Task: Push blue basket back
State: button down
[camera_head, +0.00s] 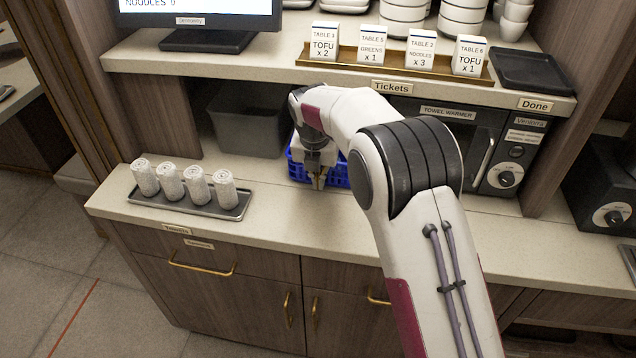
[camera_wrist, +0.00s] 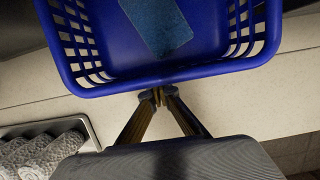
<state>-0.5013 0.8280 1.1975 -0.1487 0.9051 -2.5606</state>
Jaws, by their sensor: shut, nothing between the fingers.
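The blue basket (camera_head: 338,176) sits on the counter in the recess under the shelf, mostly hidden behind my arm in the head view. In the wrist view the blue basket (camera_wrist: 110,88) fills the top, with slotted side walls and a lighter blue item (camera_wrist: 158,28) lying inside. My gripper (camera_head: 319,183) is at the basket's front side, fingers pointing down. In the wrist view my gripper (camera_wrist: 158,95) is shut and empty, its tips at the basket's near rim; I cannot tell whether they touch it.
A grey bin (camera_head: 247,135) stands left of the basket, and the towel warmer (camera_head: 478,150) stands to its right. A tray (camera_head: 240,208) with several rolled towels (camera_head: 198,185) lies at the counter's left. The shelf (camera_head: 275,57) overhangs the recess. The counter right of my arm is clear.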

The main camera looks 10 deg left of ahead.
jog(key=shift+s, duration=3.4)
jog(key=s, duration=1.4)
jog(key=s+v, duration=0.1)
jog(key=v, duration=0.9)
jog(key=s+d+m+g, duration=0.1)
jog(key=s+d+m, duration=0.3)
jog(key=m, duration=0.8)
jog(key=shift+d+f+m, duration=0.2)
jog(key=shift+f+m, duration=0.15)
jog(key=shift+m, duration=0.05)
jog(key=shift+s, duration=0.15)
